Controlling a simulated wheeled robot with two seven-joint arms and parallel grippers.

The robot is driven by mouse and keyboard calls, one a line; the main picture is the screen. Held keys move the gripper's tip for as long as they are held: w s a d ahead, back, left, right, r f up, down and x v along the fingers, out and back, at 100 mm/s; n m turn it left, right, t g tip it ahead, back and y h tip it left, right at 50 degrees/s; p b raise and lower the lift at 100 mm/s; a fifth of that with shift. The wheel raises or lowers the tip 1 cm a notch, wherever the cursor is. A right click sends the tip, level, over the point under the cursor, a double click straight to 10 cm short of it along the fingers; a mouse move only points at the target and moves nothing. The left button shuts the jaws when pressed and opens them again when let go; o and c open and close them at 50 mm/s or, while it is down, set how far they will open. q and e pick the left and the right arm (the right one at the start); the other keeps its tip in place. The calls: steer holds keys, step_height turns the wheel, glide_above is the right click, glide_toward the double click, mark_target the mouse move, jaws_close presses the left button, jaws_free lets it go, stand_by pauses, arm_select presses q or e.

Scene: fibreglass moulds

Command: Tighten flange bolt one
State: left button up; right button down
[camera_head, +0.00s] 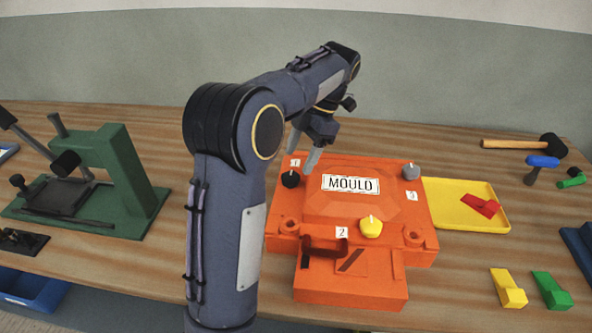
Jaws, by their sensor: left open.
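The orange mould (342,227) sits on the wooden bench in front of me, with a "MOULD" label on its top. Flange bolt one is the black knob (290,180) by the "1" tag at the mould's back left. A yellow knob (371,229) stands by the "2" tag and a grey knob (411,172) by the "3" tag. My left gripper (301,160) points down just above the black knob, its fingers apart and empty. It looks close to the knob, but I cannot tell if it touches. My right gripper is out of view.
A yellow tray (487,218) with a red piece lies right of the mould. Yellow (507,289) and green (551,291) wedges lie at the front right, a hammer (525,144) at the back right. A green press (117,165) stands left.

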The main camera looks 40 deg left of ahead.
mark_target(292, 176)
arm_select(q)
steer(key=shift+x, duration=2.35)
steer(key=shift+c, duration=0.2)
steer(key=c, duration=0.9)
